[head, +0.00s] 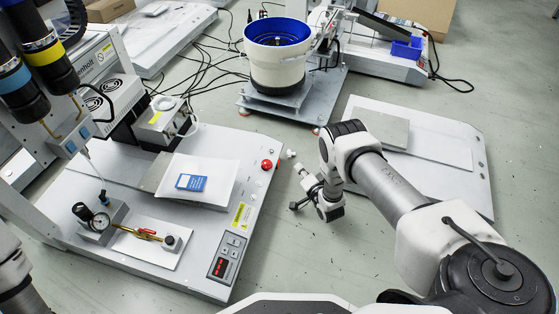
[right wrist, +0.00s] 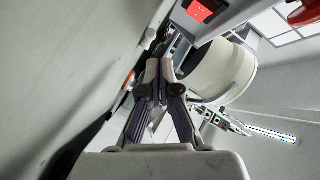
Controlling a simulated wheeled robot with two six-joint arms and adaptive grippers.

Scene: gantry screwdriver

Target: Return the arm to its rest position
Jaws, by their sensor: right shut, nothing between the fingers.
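My right arm (head: 385,185) comes in from the lower right, bends at a dark joint and folds back down to the wrist. My right gripper (head: 300,170) is small in the head view, over the floor just right of the gantry machine's edge. In the right wrist view my right gripper (right wrist: 159,66) has its fingers together with nothing between them. It is apart from the white bowl feeder (right wrist: 225,72) beyond it. My left gripper is not in view; only a dark and white arm part shows at the lower left edge.
The gantry screwdriver machine (head: 135,270) fills the left, with a red button (head: 267,164) near my right gripper. A blue-lined bowl feeder (head: 278,70) stands behind. A flat grey base (head: 455,180) lies right, beyond my arm. Cables (head: 205,60) cross the floor; open floor (head: 270,250) lies ahead.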

